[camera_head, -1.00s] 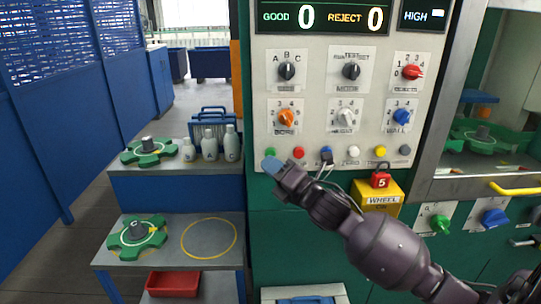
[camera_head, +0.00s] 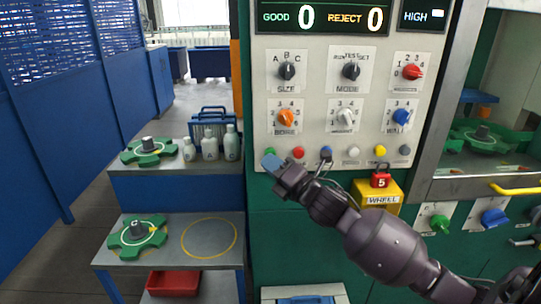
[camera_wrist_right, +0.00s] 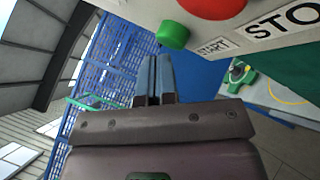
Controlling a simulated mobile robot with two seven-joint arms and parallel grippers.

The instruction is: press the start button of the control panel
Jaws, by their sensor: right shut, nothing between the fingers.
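The control panel (camera_head: 330,110) is a pale upright face with knobs and a row of small buttons along its lower edge. The green start button (camera_head: 270,152) is at the left end of that row. In the right wrist view the green button (camera_wrist_right: 173,36) stands out beside a START label. My right gripper (camera_head: 271,164) is shut and empty, its blue fingertips just below the green button in the head view. In the right wrist view the fingertips (camera_wrist_right: 155,60) are close to the button, with a small gap showing in the picture. My left gripper is not in view.
A red button (camera_head: 298,153) sits right of the green one; its STOP label is partly cut off in the wrist view. A yellow box with a red padlock (camera_head: 380,178) juts out below the panel. Shelves (camera_head: 120,187) with green wheels and pale bottles stand left.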

